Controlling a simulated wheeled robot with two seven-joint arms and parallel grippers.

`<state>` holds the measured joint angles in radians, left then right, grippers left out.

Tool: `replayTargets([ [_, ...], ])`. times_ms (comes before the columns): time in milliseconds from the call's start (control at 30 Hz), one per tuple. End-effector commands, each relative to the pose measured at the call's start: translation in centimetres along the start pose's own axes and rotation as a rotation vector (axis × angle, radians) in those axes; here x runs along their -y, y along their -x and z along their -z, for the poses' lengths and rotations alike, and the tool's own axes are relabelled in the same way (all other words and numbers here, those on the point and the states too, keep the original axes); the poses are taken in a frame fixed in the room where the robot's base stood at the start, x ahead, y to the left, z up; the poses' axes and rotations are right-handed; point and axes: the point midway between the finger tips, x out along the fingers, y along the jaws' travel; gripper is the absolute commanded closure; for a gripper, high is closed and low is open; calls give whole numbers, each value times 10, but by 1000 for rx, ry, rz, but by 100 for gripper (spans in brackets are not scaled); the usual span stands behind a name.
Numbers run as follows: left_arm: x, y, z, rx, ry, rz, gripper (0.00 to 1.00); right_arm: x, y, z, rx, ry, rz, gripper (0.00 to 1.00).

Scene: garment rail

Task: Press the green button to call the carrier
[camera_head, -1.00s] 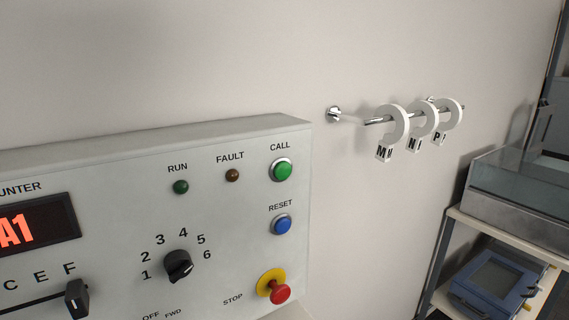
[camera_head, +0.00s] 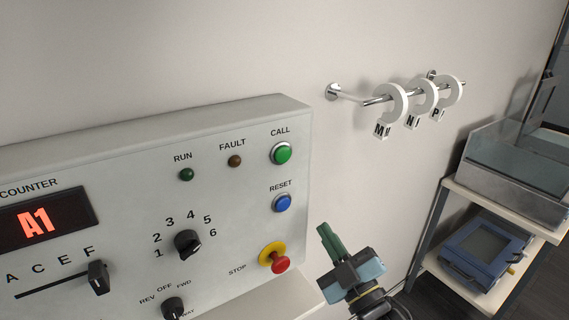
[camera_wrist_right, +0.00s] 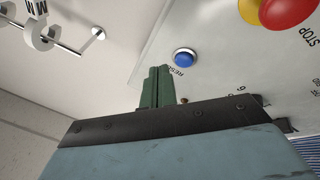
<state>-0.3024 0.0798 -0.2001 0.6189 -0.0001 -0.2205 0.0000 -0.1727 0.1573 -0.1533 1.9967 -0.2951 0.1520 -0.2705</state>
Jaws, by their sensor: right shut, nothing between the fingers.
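The green CALL button (camera_head: 281,153) sits at the upper right of the grey control panel (camera_head: 130,150) in the head view. My right gripper (camera_head: 325,232) has come up from below, to the right of the panel, lower than the CALL button and apart from it. Its green fingers are closed together and hold nothing. In the right wrist view the fingertips (camera_wrist_right: 158,72) show near the blue RESET button (camera_wrist_right: 185,58); the CALL button is not visible there. My left gripper is not in view.
The red STOP button (camera_head: 280,264) on its yellow collar is close to the left of my right gripper. A wall rail (camera_head: 350,97) with white lettered rings (camera_head: 390,104) is at the upper right. A shelf (camera_head: 505,210) with a blue device (camera_head: 487,250) stands at the right.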

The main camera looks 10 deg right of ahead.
Motion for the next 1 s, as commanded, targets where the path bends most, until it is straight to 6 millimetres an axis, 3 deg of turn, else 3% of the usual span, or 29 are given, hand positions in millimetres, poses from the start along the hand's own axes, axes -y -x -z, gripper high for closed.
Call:
replayTargets([
  [33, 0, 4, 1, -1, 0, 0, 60, -17, -7, 27, -83, 35, -34, 100],
  [100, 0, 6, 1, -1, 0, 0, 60, -34, -12, 59, -191, 84, -77, 100],
  [200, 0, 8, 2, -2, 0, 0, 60, -51, -14, 94, -317, 142, -126, 100],
  [333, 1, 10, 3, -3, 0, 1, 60, -62, -12, 121, -413, 187, -163, 100],
  [767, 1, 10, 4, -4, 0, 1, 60, -65, -11, 128, -442, 200, -174, 100],
  [1000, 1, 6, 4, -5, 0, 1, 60, -60, -27, 124, -443, 200, -176, 100],
])
